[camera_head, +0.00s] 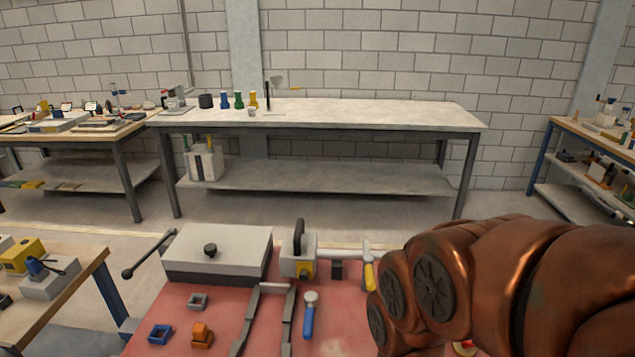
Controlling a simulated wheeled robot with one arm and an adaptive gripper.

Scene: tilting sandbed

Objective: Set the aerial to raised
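I cannot tell for sure which part is the aerial. A dark rod with a ball end (149,255) slants at the left side of a pale flat-topped box (217,254) with a black knob on its lid. Right of the box, a grey block (298,259) carries an upright black loop-shaped part (299,239) and a yellow piece at its front. My copper-coloured arm fills the lower right and hides that part of the red bench top. My gripper is not in view.
On the red bench top (270,338) lie a blue-handled tool (308,316), a blue square piece (160,333), an orange piece (202,335), a grey square piece (198,301) and dark rails (267,318). A long table (370,115) stands behind, with floor between.

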